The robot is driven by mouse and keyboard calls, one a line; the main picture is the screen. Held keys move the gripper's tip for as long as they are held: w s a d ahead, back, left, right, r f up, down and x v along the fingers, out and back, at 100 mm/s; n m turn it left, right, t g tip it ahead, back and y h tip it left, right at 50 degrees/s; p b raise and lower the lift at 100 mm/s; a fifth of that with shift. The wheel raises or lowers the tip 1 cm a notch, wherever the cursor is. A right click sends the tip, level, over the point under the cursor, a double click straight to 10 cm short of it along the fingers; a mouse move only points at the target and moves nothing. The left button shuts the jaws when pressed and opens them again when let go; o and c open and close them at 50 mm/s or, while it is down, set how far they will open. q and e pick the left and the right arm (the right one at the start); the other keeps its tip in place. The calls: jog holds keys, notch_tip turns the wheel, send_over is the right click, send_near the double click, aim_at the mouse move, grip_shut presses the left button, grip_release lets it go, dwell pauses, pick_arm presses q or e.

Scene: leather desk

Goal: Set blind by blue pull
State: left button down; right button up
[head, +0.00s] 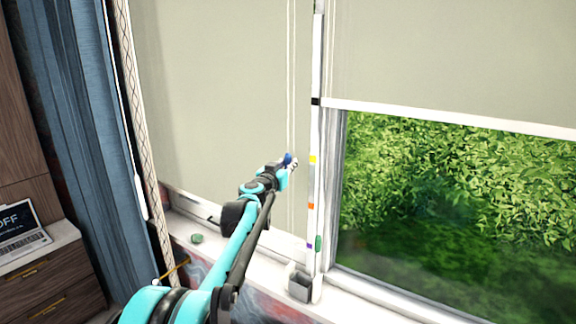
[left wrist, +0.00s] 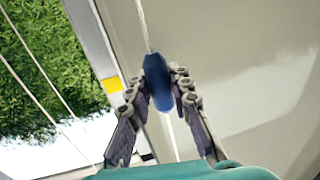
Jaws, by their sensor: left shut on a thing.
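The blue pull (head: 288,159) hangs on a pale cord in front of the left blind (head: 215,90), which is lowered almost to the sill. My left gripper (head: 291,163) is shut on the blue pull at about mid-height of the window. In the left wrist view the blue pull (left wrist: 157,82) sits between the two fingers, with the cord running up from it and on below. The white post (head: 318,140) beside it carries yellow, orange, purple and black marks. The right blind (head: 450,60) is raised higher, with greenery below it. My right gripper is not in view.
A grey box (head: 300,284) stands on the sill at the foot of the post. A green pull (head: 318,243) hangs by the post, and a small green object (head: 197,238) lies on the sill. A blue curtain (head: 75,130) and a laptop (head: 22,228) are at the left.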

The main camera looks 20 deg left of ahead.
pick_arm(q)
jog(key=c, duration=1.3)
grip_release()
jog(key=shift+c, duration=0.2)
jog(key=s, duration=1.2)
jog(key=shift+d, duration=0.35)
jog(key=s+d+f+m+g+h+b, duration=0.1)
jog(key=s+d+f+g+h+b, duration=0.2)
jog(key=s+d+f, duration=0.65)
jog(key=s+d+f+m+g+h+b, duration=0.25)
jog(key=s+d+f+b, duration=0.3)
jog(key=d+f, duration=0.6)
jog(key=s+f+n+g+y+b, duration=0.3)
jog(key=s+f+g+y+b, duration=0.1)
jog(key=s+f, duration=1.4)
notch_tip(320, 180, down, 4)
jog(key=shift+s+a+r+g+b, duration=0.2)
jog(key=shift+s+g+b, duration=0.2)
jog(key=shift+g+b, duration=0.5)
